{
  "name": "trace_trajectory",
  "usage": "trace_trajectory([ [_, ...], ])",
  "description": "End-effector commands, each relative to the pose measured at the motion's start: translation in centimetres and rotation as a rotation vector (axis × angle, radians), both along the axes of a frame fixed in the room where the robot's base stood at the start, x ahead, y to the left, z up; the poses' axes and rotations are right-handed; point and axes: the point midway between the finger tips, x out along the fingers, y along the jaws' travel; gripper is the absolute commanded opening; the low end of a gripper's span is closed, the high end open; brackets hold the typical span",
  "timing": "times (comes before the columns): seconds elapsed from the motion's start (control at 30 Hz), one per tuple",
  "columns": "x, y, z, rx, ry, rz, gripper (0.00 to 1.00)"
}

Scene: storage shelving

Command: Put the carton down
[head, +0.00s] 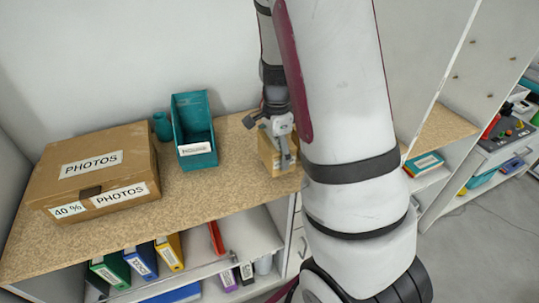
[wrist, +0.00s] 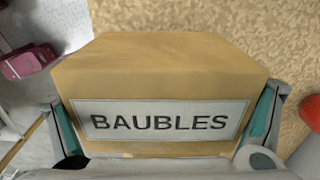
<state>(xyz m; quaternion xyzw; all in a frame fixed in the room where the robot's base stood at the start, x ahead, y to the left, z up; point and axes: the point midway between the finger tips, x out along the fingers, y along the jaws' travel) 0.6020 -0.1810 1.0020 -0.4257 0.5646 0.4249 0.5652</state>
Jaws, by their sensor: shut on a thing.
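The carton (wrist: 160,75) is a tan cardboard box with a white label reading BAUBLES, filling the middle of the wrist view. My gripper (wrist: 165,125) is shut on it, with one finger against each side. In the head view the carton (head: 268,152) is at the right part of the speckled shelf top (head: 225,187), and my gripper (head: 281,140) is over it from above. My arm hides part of that area. I cannot tell whether the carton's underside touches the surface.
A large PHOTOS box (head: 100,165) stands at the left of the top. A teal bin (head: 194,135) and a small teal cup (head: 162,126) stand between it and the carton. Bare surface lies in front of the bin.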

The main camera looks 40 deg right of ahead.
Motion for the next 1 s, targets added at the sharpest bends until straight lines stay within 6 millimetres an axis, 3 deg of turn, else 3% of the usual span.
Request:
trace_trajectory([
  [0.1, 1.8, 0.0, -0.1, -0.001, 0.0, 0.001, 0.32],
  [0.23, 2.6, 0.0, -0.2, -0.001, -0.001, 0.0, 0.32],
  [0.37, 2.7, 0.1, -0.7, 0.0, 0.001, -0.001, 0.32],
  [0.6, 2.6, 0.1, -3.5, 0.001, 0.003, -0.001, 0.32],
  [1.0, 2.7, 0.0, -4.1, 0.0, 0.0, -0.001, 0.32],
])
